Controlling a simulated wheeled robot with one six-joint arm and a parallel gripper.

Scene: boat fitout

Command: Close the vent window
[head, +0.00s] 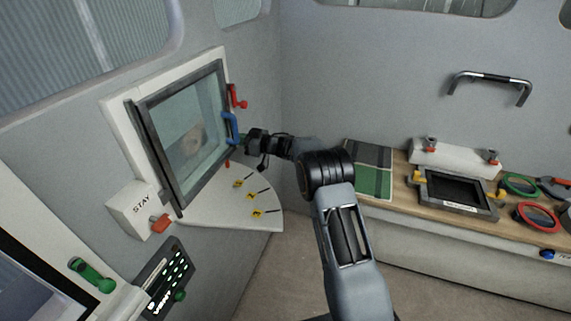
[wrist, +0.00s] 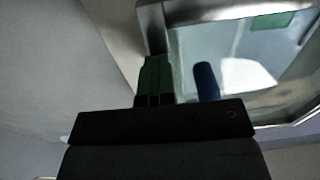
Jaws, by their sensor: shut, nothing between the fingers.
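The vent window (head: 187,137) is a dark-framed glass pane in a white surround on the left wall in the head view. Its frame stands out at an angle from the surround. A blue handle (head: 230,128) sits on its right edge. My gripper (head: 246,140) is shut and empty, close beside the blue handle and the right frame edge. Whether it touches them I cannot tell. In the wrist view the shut green fingers (wrist: 154,80) lie in front of the frame corner, left of the blue handle (wrist: 206,82).
A red latch (head: 237,97) is on the surround. A white box marked STAY (head: 140,208) with a red knob stands lower left. A quarter-round plate with yellow number tags (head: 250,196) lies below the window. A bench (head: 400,200) with a small hatch and rings is at right.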

